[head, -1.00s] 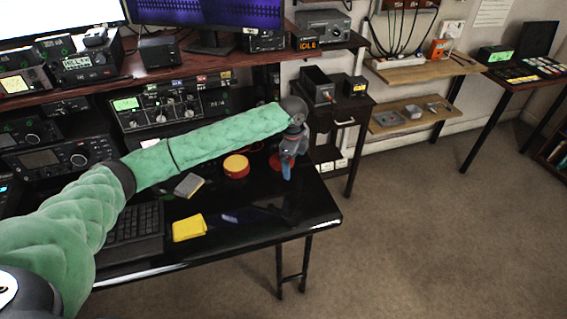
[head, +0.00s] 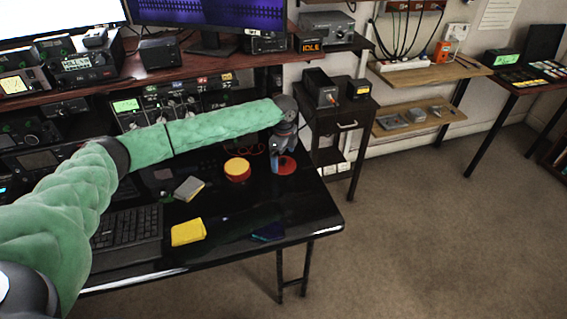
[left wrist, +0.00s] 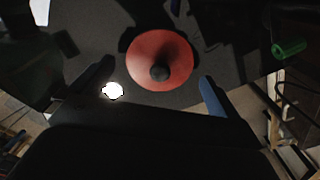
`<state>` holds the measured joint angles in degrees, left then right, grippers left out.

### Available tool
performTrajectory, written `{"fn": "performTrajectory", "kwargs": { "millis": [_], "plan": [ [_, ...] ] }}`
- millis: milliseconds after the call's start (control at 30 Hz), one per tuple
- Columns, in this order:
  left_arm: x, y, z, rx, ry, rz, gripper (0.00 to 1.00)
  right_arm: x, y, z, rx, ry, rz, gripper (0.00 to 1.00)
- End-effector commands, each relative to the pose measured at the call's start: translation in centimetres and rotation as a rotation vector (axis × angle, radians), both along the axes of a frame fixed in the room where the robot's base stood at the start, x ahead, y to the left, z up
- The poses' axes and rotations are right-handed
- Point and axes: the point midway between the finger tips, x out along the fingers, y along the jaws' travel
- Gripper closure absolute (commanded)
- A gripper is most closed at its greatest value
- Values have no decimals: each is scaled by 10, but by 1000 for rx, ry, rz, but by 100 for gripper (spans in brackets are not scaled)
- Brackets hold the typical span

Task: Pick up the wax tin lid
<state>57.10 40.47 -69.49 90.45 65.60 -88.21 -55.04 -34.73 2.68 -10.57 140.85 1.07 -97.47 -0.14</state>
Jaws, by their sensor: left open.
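The wax tin lid is a red disc (head: 286,165) lying on the black desk near its right end. In the left wrist view it is a round red lid (left wrist: 148,50) with a dark round knob in the middle. My left gripper (head: 273,165) points down at the lid's left edge in the head view, partly covering it. In the left wrist view my left gripper's fingers (left wrist: 156,74) are spread, one to each side of the lid, with nothing held. Whether a finger touches the lid cannot be told. My right gripper is out of view.
A round red tin with a yellow top (head: 237,168) stands left of the lid. A grey sponge-like block (head: 189,188), a yellow cloth (head: 188,232) and a keyboard (head: 127,230) lie on the desk. Radio gear lines the back. The desk's front right is mostly clear.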

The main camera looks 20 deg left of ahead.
Motion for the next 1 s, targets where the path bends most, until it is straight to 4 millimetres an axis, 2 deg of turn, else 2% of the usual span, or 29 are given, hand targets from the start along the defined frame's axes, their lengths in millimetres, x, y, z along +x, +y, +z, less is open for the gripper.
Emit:
{"fn": "performTrajectory", "kwargs": {
  "millis": [200, 433, 467, 633, 1000],
  "plan": [
    [0, 0, -18, 1, -1, 0, 0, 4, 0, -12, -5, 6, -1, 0],
    [0, 0, -20, 0, -2, 0, 0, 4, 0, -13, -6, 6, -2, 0],
    [0, 0, -20, 0, -2, 0, 4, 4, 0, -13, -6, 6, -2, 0],
    [0, 0, -20, 0, -2, 0, 37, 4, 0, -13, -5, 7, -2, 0],
    [0, 0, -18, 0, -2, -1, 39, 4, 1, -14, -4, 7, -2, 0]
  ]
}}
